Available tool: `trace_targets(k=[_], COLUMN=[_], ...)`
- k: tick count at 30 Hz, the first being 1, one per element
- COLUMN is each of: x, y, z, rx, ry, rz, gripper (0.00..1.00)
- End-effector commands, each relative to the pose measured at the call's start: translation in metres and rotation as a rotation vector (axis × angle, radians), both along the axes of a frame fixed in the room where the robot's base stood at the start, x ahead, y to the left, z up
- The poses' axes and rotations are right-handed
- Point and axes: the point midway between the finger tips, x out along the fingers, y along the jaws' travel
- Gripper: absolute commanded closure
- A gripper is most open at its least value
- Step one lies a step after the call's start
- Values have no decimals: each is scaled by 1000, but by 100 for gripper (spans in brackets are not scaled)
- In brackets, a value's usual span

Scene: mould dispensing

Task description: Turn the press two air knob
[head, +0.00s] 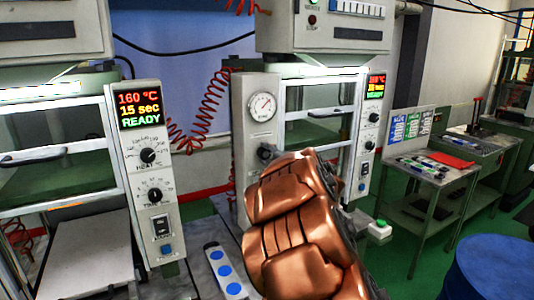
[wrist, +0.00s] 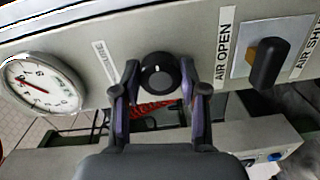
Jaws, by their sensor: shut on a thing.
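The press two air panel shows in the wrist view as a pale face with a round black knob (wrist: 158,72), which has a small light mark on it. My gripper (wrist: 157,88) has one finger on each side of this knob and is shut on it. To its right is a black lever (wrist: 267,62) with an orange part, between the labels AIR OPEN and AIR SHUT. In the head view a dark knob (head: 266,152) sits below the gauge on press two's panel. My copper-coloured arm hides the gripper there.
A pressure gauge (wrist: 41,84) is left of the knob; it also shows in the head view (head: 262,107). Press one's control panel (head: 150,170) reads 160 °C, 15 sec, READY. Red coiled hoses (head: 205,105) hang between the presses. A side table (head: 435,180) and blue drum (head: 495,268) stand right.

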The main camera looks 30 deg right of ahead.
Motion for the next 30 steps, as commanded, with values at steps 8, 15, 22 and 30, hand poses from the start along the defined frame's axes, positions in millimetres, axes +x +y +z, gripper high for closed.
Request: trace_targets(k=[8, 15, 22, 30], x=[0, 0, 0, 0], y=[0, 0, 0, 0], z=[0, 0, 0, 0], rx=[28, 28, 28, 28], ry=[-3, -3, -3, -3], rz=[0, -1, -1, -1], gripper=[92, 92, 40, 32])
